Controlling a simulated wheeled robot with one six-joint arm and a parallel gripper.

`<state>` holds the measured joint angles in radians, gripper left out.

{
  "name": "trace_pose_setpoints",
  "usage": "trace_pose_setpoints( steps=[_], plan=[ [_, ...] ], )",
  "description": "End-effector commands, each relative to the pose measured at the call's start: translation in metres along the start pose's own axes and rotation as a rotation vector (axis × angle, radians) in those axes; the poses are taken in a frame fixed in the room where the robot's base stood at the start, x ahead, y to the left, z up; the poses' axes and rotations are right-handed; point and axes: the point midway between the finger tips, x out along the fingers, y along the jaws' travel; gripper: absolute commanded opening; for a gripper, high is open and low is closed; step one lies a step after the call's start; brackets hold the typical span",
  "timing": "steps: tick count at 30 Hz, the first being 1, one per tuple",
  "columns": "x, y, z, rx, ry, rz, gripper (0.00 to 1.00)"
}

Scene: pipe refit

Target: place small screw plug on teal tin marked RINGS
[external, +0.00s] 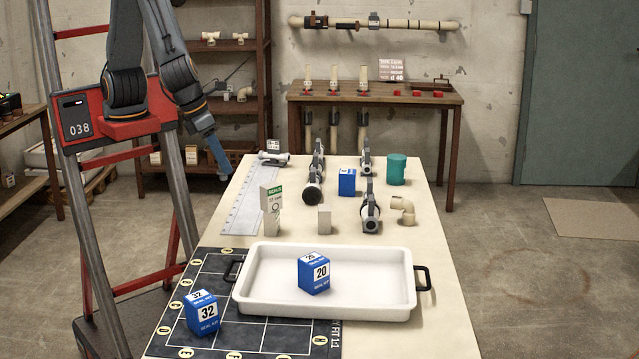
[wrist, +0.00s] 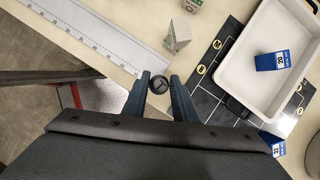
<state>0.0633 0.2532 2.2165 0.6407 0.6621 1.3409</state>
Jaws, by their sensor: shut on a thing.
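The small screw plug (wrist: 159,85) shows in the wrist view as a dark round piece with a slotted face. My gripper (wrist: 160,79) is shut on it, one blue finger on each side. The teal tin (external: 397,170) stands upright at the far right of the table, well apart from my gripper. No lettering on it can be read from here. The tin is outside the wrist view.
A white tray (external: 255,291) with a blue 20 box (external: 315,274) fills the near table. A blue 32 box (external: 201,313) stands on the dark grid mat (external: 270,338). Grey valves (external: 370,211), a blue box (external: 347,182) and a beige elbow (external: 404,209) stand around the tin.

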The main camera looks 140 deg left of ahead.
Motion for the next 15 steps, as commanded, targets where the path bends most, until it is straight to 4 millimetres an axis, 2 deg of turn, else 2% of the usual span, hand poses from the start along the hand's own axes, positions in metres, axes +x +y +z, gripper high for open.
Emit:
trace_pose_setpoints(
  steps=[3,12,13,15],
  plan=[
    [-0.025,-0.001,0.011,-0.003,-0.002,-0.005,0.04],
    [-0.078,-0.001,0.033,-0.003,-0.002,-0.004,0.04],
    [-0.082,-0.002,0.035,-0.003,-0.001,-0.004,0.04],
    [-0.073,-0.009,0.047,-0.012,0.001,0.005,0.04]
  ],
)
